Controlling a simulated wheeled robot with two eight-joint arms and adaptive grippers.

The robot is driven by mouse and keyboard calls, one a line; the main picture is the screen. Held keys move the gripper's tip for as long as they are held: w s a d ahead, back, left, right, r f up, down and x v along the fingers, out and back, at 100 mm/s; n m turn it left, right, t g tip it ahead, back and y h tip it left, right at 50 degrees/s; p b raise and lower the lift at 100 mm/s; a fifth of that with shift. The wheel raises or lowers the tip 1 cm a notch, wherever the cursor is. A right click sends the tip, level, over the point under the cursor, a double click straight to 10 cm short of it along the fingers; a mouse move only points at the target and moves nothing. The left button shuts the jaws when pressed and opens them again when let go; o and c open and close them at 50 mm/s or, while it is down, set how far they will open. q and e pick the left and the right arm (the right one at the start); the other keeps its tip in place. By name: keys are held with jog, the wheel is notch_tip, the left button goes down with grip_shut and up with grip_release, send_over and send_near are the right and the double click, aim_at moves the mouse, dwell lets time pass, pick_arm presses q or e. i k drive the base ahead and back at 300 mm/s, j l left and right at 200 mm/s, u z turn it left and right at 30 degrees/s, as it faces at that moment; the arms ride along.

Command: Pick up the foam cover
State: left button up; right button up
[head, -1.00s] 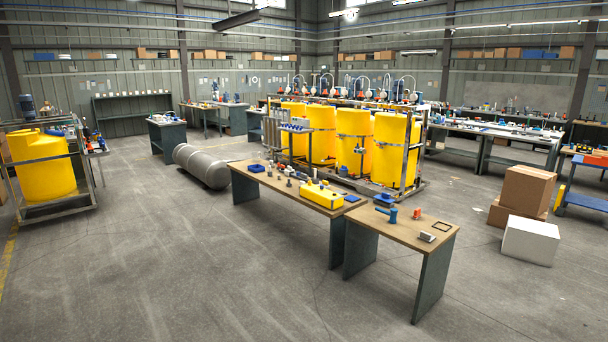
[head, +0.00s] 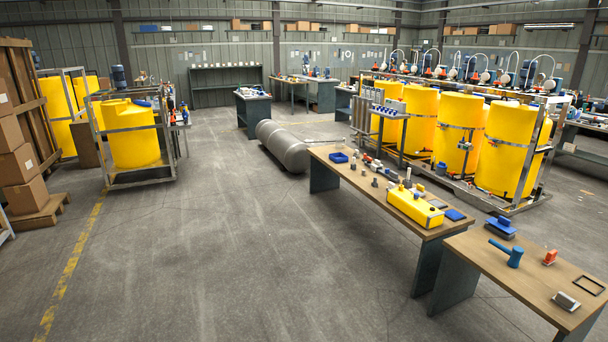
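I cannot make out for sure which item is the foam cover. On the nearer wooden table (head: 497,269) lie a blue block with a handle-like top (head: 501,228), a blue mallet-like tool (head: 507,252), a small red item (head: 550,257), a thin black square frame (head: 588,286) and a grey-white block (head: 566,302). Neither gripper is in view.
Grey cylinder tank (head: 283,145) lies on the floor behind the long table. Yellow tanks (head: 459,134) on a frame stand beyond the tables. A caged yellow tank (head: 132,134) and stacked boxes (head: 17,165) stand at left. The floor (head: 220,255) left of the tables is clear.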

aim_at(377, 163)
jog(key=i+j+u, duration=0.25)
jog(key=i, duration=0.95)
jog(key=i+j+u, duration=0.25)
jog(key=i, duration=1)
jog(key=i+l+z, duration=0.45)
jog(key=i, duration=0.5)
jog(key=i+z, duration=0.45)
jog(key=i, duration=0.5)
jog(key=i+j+z, duration=0.25)
jog(key=i+z, duration=0.2)
jog(key=i, duration=0.55)
jog(key=i+z, duration=0.2)
jog(key=i, duration=0.4)
jog(key=i+z, duration=0.25)
jog(key=i, duration=0.35)
jog(key=i+j+z, duration=0.2)
jog(key=i, duration=0.4)
